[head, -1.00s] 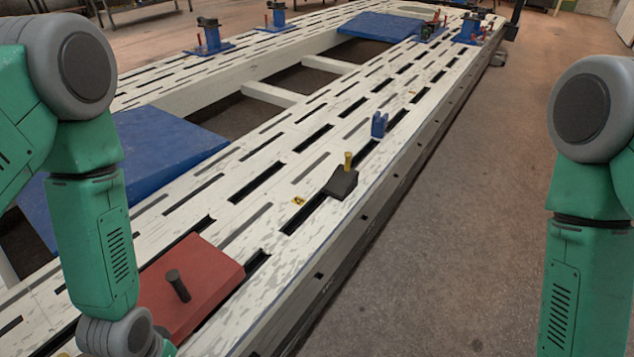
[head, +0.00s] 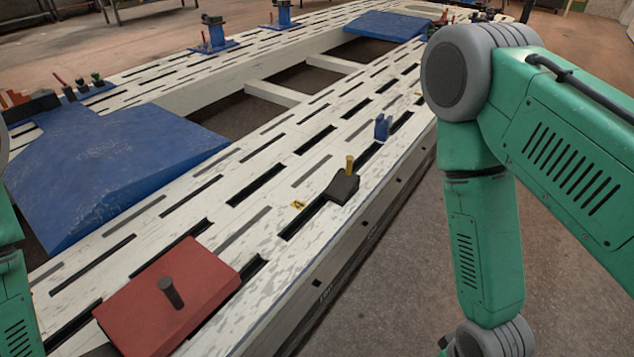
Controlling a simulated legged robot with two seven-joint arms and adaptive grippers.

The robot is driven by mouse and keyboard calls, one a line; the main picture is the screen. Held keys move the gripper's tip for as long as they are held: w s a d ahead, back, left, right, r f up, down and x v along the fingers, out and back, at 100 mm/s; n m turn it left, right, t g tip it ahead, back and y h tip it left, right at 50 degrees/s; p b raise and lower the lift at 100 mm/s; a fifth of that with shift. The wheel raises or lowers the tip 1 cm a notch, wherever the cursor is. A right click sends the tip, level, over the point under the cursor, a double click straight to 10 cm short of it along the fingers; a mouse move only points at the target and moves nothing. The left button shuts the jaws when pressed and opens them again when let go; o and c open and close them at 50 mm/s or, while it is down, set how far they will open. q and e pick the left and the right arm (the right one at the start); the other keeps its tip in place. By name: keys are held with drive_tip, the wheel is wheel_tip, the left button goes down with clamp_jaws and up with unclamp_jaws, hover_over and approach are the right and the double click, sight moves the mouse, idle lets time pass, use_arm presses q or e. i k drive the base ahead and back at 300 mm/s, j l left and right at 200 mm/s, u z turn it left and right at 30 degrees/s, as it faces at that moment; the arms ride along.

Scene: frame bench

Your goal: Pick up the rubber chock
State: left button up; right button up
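A small black block with a yellow upright peg (head: 343,187) sits on the near white slotted rail of the frame bench (head: 297,262); it looks like the rubber chock, though I cannot be sure of the material. A larger flat red block with a dark peg (head: 205,283) lies on the same rail, closer to me. Nothing touches either block. My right arm comes in at the right, and its gripper is below the picture. Only a sliver of my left arm shows at the left edge, and its gripper is out of view.
A large blue plate (head: 105,165) spans the frame at the left. A small blue bracket (head: 382,128) stands on the rail beyond the black block. Blue clamp stands (head: 215,36) line the far rail. Bare floor (head: 385,290) lies right of the bench.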

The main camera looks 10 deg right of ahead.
sight(345, 184)
drive_tip(key=i+l+u, duration=0.2)
drive_tip(key=l, duration=0.2)
drive_tip(key=i+l+u, duration=0.15)
drive_tip(key=l, duration=0.3)
drive_tip(key=l+u, duration=0.2)
drive_tip(key=l, duration=0.2)
drive_tip(key=i+l+u, duration=0.2)
drive_tip(key=l, duration=0.25)
drive_tip(key=i+l, duration=0.1)
drive_tip(key=l, duration=0.35)
drive_tip(key=i+l, duration=0.15)
drive_tip(key=l, duration=0.3)
drive_tip(key=i+l, duration=0.1)
drive_tip(key=l, duration=0.35)
drive_tip(key=i+l, duration=0.15)
drive_tip(key=l, duration=0.3)
drive_tip(key=i+l+u, duration=0.1)
drive_tip(key=l, duration=0.35)
drive_tip(key=i+l, duration=0.15)
drive_tip(key=l, duration=0.35)
